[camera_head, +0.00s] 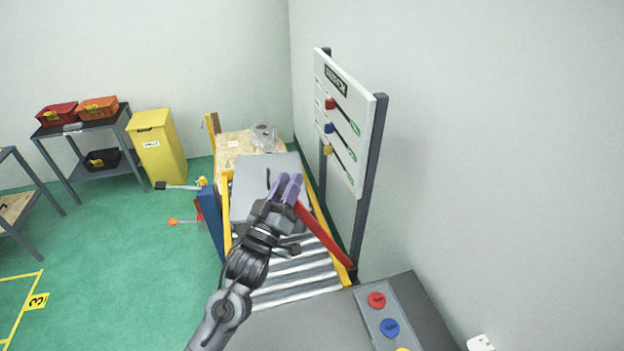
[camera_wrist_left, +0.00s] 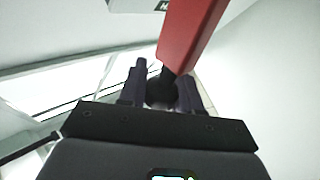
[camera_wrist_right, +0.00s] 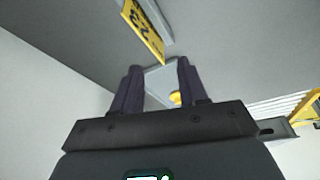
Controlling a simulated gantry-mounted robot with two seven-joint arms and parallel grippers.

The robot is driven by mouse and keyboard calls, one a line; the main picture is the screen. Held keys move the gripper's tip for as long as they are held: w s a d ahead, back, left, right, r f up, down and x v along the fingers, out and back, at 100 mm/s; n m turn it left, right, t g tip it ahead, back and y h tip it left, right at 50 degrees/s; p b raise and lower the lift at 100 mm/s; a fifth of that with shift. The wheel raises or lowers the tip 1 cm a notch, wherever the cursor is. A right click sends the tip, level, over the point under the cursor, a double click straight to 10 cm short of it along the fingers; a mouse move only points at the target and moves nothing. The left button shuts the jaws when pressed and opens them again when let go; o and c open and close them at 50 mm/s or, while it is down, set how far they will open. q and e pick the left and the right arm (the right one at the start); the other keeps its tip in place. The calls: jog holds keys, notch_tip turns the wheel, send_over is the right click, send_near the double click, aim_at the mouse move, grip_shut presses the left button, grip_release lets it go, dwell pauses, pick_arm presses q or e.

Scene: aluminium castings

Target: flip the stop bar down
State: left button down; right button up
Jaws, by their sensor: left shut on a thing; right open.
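The stop bar (camera_head: 325,236) is a red bar that runs from the right side rail of the roller conveyor up and left to my left gripper (camera_head: 290,185). It stands tilted, its free end raised. In the left wrist view the red bar (camera_wrist_left: 190,35) ends in a black knob (camera_wrist_left: 161,92) between the two purple fingers. My left gripper is shut on this knob. In the head view the gripper hides the knob. My right gripper (camera_wrist_right: 156,85) shows only in its own wrist view, open and with nothing between its fingers.
The roller conveyor (camera_head: 292,283) has yellow side rails and a grey plate (camera_head: 262,168) above its far part. A white board (camera_head: 343,125) on dark posts stands along its right side. A button panel (camera_head: 389,320) is in front. Green floor is free at left.

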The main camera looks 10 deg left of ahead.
pick_arm(q)
jog(key=shift+s+a, duration=0.35)
jog(key=shift+a, duration=0.2)
pick_arm(e)
jog(key=shift+f, duration=0.25)
jog(key=shift+d, duration=0.1)
pick_arm(q)
jog(key=c, duration=0.8)
grip_release()
jog(key=shift+f, duration=0.1)
jog(key=shift+c, duration=0.2)
jog(key=shift+f, duration=0.1)
